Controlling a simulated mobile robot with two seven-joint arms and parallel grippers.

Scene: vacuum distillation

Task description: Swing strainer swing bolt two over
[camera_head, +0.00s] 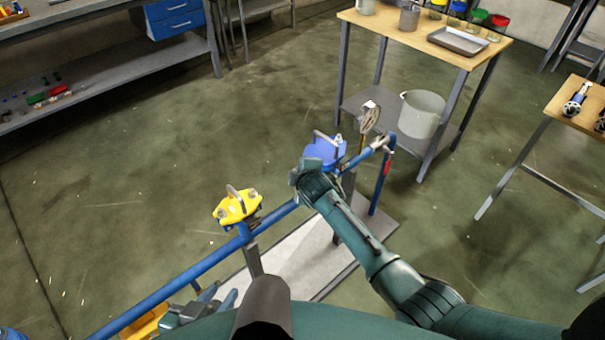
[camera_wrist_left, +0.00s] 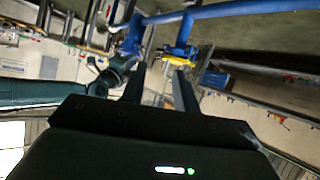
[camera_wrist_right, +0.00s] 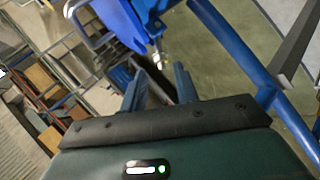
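A strainer with a blue cover (camera_head: 322,153) and wire handle sits on the blue pipe. My right gripper (camera_head: 303,180) is at its near side; its fingertips are hidden in the head view. In the right wrist view the fingers (camera_wrist_right: 160,82) are apart, with a silver swing bolt end (camera_wrist_right: 157,61) just beyond them by the blue cover (camera_wrist_right: 122,24). I cannot tell whether they touch it. A second strainer with a yellow cover (camera_head: 237,207) and silver bolt ends stands farther left on the pipe. My left gripper (camera_head: 220,296) is low beside the pipe, open and empty.
The blue pipe (camera_head: 190,273) runs diagonally above a grey base plate (camera_head: 300,255). A wooden-topped table (camera_head: 425,43) with a bucket (camera_head: 420,113) on its lower shelf stands behind. Another table (camera_head: 577,105) with tools is at right. The floor at left is clear.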

